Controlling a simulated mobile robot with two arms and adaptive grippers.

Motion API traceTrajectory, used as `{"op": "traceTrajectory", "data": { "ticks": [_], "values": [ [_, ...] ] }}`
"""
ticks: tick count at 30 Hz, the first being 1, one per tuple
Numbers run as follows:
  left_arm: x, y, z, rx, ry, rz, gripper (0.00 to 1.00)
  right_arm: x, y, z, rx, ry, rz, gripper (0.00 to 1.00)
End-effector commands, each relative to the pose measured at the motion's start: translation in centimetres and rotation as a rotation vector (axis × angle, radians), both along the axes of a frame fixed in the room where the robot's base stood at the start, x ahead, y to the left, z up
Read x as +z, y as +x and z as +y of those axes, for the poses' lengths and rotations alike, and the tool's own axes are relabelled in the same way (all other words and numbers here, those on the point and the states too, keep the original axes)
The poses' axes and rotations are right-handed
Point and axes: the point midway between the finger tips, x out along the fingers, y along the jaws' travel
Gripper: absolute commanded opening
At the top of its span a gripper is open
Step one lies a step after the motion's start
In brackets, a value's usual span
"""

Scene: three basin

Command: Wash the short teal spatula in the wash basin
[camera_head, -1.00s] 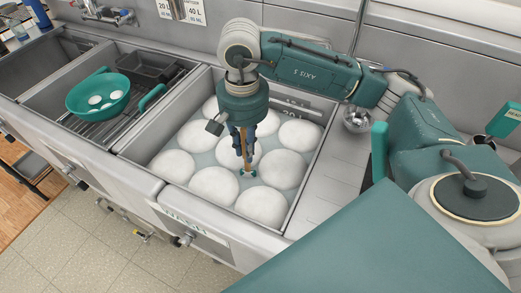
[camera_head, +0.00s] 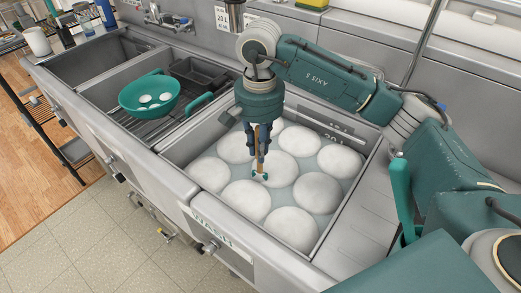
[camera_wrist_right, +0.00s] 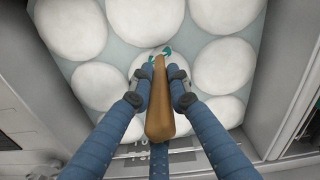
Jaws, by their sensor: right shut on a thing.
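My right gripper (camera_head: 261,158) points straight down over the wash basin (camera_head: 250,236). It is shut on the wooden handle of the short teal spatula (camera_head: 260,175). The spatula hangs head down, its small teal head at the level of the foam. I cannot tell how deep it reaches. In the right wrist view the blue fingers (camera_wrist_right: 160,78) clasp the brown handle of the spatula (camera_wrist_right: 160,118) from both sides, and bits of teal show beyond its far end. The basin holds greyish water with several round white foam mounds. My left gripper is not in view.
Left of the wash basin, a teal bowl (camera_head: 148,97) with white round things stands on a rack in the middle basin, near a dark tray (camera_head: 195,70). A tap (camera_head: 166,17) is on the back wall. A metal drainboard (camera_head: 352,245) lies right of the wash basin.

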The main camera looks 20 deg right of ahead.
Motion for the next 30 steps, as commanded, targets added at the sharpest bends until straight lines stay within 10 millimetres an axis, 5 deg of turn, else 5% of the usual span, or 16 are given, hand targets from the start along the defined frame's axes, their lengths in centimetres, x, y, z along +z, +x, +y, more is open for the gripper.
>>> {"op": "traceTrajectory", "data": {
  "ticks": [7, 30],
  "values": [
    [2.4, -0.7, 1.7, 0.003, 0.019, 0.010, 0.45, 4.2, 0.1, 0.0, 0.000, -0.001, -0.002, 0.00],
    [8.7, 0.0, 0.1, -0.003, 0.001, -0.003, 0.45, 15.0, 0.0, 0.0, -0.001, 0.000, -0.001, 0.00]
  ]
}}
